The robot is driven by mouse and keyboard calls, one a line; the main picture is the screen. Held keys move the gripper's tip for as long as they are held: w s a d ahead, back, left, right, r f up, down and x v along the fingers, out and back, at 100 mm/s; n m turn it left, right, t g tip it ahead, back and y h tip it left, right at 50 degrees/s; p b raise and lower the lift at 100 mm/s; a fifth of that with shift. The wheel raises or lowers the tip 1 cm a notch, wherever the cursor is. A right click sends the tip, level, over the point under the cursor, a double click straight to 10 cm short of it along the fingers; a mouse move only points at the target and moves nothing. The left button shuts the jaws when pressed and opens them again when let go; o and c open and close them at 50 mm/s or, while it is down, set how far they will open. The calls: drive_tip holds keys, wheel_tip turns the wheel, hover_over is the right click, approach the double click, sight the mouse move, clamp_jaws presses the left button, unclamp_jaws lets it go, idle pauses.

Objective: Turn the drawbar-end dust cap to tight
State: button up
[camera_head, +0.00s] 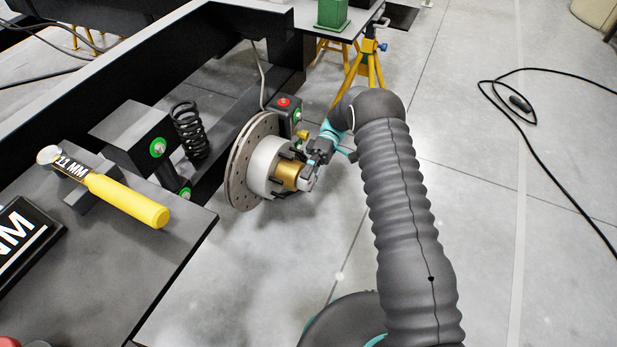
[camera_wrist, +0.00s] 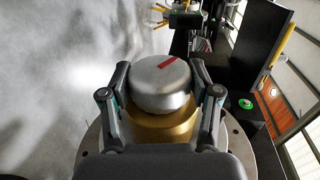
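The dust cap (camera_wrist: 160,82) is a round silver cap with a red mark on its face, slanting up to the right in the wrist view. It sits on a brass-coloured hub (camera_wrist: 160,130), which also shows in the head view (camera_head: 287,174) in front of the brake disc (camera_head: 240,170). My gripper (camera_wrist: 160,80) has one finger on each side of the cap, both appearing against its rim. In the head view my gripper (camera_head: 318,165) is at the outer end of the hub, and the cap is partly hidden by it.
A dark bench (camera_head: 140,255) at left holds a yellow-handled tool (camera_head: 125,198) near a black "11 MM" label. A coil spring (camera_head: 189,131) and the black chassis beam (camera_head: 150,70) stand behind. A yellow stand (camera_head: 362,70) is beyond. A black cable (camera_head: 560,160) lies on the open floor at right.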

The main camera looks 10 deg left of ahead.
drive_tip(key=o, duration=0.4)
drive_tip(key=shift+t+b, duration=0.3)
drive_tip(key=shift+b, duration=0.1)
